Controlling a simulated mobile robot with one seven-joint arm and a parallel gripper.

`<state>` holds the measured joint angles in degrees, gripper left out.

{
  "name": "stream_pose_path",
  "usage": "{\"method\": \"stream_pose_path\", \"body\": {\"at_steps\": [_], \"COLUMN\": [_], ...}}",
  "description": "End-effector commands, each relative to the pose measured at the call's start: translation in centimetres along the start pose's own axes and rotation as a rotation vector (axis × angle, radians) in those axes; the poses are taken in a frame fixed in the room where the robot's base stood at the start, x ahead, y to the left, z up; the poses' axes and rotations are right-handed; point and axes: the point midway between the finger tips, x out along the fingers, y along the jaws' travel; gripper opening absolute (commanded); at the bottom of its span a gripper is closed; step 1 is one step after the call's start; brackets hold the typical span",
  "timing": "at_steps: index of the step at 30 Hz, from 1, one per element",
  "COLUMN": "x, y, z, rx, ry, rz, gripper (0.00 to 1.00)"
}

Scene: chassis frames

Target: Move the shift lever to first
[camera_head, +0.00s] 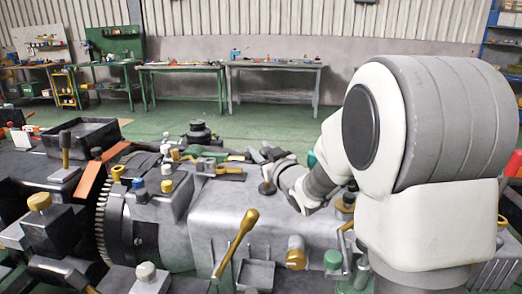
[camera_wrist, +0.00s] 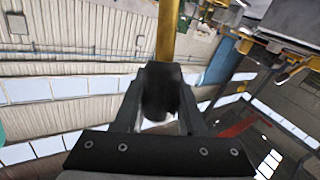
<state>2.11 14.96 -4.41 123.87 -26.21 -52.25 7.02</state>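The machine carries several levers, and I cannot tell for sure which is the shift lever. A short lever with a dark round knob (camera_head: 267,187) stands on the grey housing by my gripper (camera_head: 279,170) in the head view. In the wrist view, a dark knob-like piece (camera_wrist: 160,88) lies between the fingers of my gripper (camera_wrist: 161,100), with a yellow-brown rod (camera_wrist: 168,32) beyond it. The fingers are close around this piece, but whether they clamp it is unclear. A yellow-handled lever (camera_head: 237,240) leans at the front, apart from my gripper.
The grey housing (camera_head: 205,215) is crowded with knobs and fittings. A toothed ring (camera_head: 102,220) and another dark-knobbed lever (camera_head: 65,150) are at left. A green knob (camera_head: 333,260) stands at front right. Workbenches (camera_head: 275,66) stand along the far wall, with open floor before them.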

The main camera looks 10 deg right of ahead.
Motion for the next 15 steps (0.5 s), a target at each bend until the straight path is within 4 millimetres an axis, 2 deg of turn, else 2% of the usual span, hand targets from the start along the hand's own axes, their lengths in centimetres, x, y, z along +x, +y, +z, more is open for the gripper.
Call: {"method": "stream_pose_path", "body": {"at_steps": [1,5,15], "x": [-0.01,-0.02,-0.02], "y": [0.00,0.01,0.01], "z": [0.00,0.00,0.00], "rx": [0.000,0.000,0.000], "ry": [0.000,0.000,0.000], "rz": [0.000,0.000,0.000], "gripper": [0.24,0.01,0.00]}}
